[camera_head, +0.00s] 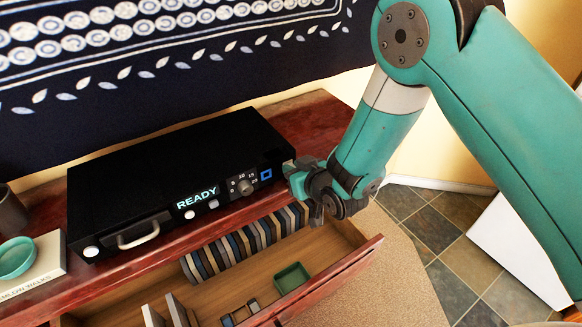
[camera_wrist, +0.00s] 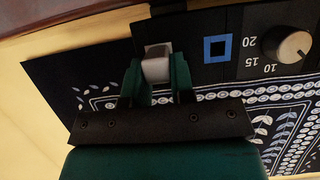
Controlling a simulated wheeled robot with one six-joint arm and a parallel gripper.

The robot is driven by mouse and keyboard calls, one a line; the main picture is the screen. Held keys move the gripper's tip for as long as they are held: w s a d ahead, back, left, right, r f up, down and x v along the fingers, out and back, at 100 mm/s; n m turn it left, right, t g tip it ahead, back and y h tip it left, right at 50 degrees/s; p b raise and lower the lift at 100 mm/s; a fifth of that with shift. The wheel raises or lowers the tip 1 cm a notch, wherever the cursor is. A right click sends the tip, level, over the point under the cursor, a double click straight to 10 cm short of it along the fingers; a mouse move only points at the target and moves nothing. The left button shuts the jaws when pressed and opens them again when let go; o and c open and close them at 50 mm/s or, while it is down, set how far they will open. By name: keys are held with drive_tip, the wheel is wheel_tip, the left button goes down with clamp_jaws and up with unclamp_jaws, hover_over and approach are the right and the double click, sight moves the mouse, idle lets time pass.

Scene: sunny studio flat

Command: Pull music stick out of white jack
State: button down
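The black player (camera_head: 175,180) stands on the red-brown cabinet top, with a lit READY display. In the wrist view, a small pale grey-white block (camera_wrist: 157,62), which looks like the music stick, stands out from its black front. My gripper (camera_wrist: 157,75) has one green finger on each side of the block, and both appear to touch it. The white jack itself is hidden behind the block. A blue-outlined square socket (camera_wrist: 217,49) is beside it and also shows in the head view (camera_head: 265,174). In the head view my gripper (camera_head: 317,205) is at the player's front right corner and hides the stick.
A dial (camera_head: 245,187) and a front handle (camera_head: 138,235) stick out from the player.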

drive_tip(key=shift+d, duration=0.1)
idle(0.3)
drive_tip(key=s+d+b, duration=0.2)
drive_tip(key=s+d, duration=0.1)
drive_tip(key=s, duration=0.2)
drive_tip(key=shift+d, duration=0.15)
idle(0.7)
